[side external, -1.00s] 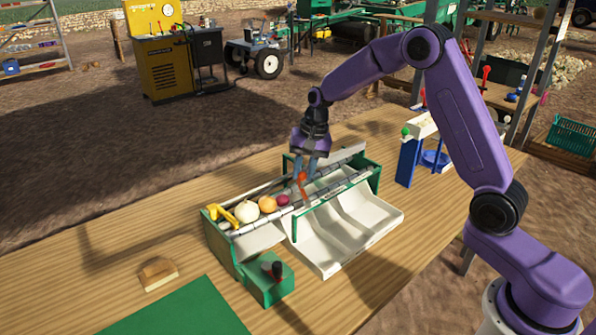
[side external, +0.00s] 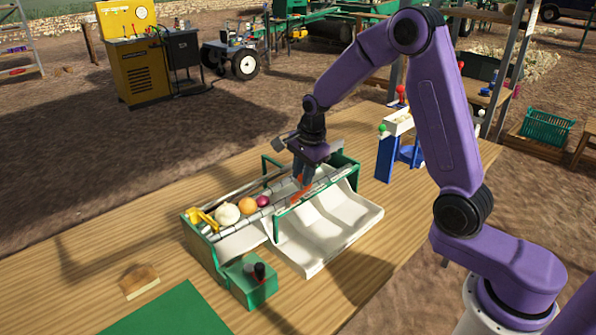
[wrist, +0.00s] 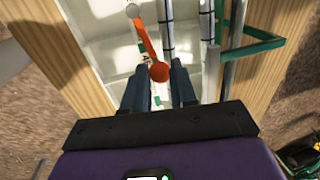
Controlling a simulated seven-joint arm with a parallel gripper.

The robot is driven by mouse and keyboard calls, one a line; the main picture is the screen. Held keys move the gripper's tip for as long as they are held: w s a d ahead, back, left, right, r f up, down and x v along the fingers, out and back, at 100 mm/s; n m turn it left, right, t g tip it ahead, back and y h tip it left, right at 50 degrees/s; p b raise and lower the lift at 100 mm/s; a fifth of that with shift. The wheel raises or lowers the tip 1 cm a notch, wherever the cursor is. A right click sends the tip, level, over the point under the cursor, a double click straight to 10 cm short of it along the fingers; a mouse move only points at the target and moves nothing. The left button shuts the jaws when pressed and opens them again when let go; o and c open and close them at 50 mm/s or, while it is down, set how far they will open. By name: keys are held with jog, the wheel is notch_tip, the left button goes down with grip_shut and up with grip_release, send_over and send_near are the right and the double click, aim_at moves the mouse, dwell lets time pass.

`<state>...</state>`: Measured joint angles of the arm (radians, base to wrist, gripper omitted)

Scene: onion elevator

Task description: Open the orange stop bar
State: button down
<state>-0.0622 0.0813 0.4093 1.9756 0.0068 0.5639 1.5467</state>
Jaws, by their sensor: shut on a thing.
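The orange stop bar (side external: 299,195) sits across the roller track of the green-framed elevator, at its near rail. In the wrist view the bar (wrist: 146,42) runs slanted from a grey pivot to a round orange knob. My gripper (side external: 300,183) reaches down onto the bar from above. In the wrist view its two fingers (wrist: 158,88) are on either side of the knob end, shut on the bar. A white onion (side external: 227,213), an orange-brown onion (side external: 248,205) and a red onion (side external: 263,201) lie on the track left of the bar.
White chutes (side external: 325,235) slope down on the near side of the track. A yellow piece (side external: 203,218) is at the track's left end. A green box with a black knob (side external: 250,280) stands in front. A blue stand (side external: 393,155) is behind, right.

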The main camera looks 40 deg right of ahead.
jog(key=shift+s+m, duration=0.55)
jog(key=shift+m, duration=0.55)
jog(key=c, duration=0.9)
grip_release()
jog(key=shift+s, duration=0.1)
jog(key=s+r, duration=0.1)
jog(key=r, duration=0.4)
jog(key=s+r, duration=0.1)
jog(key=r, duration=0.5)
jog(key=s+r, duration=0.1)
jog(key=r, duration=0.5)
jog(key=shift+s+a+r, duration=0.1)
jog(key=shift+s+a, duration=0.05)
jog(key=shift+a, duration=0.15)
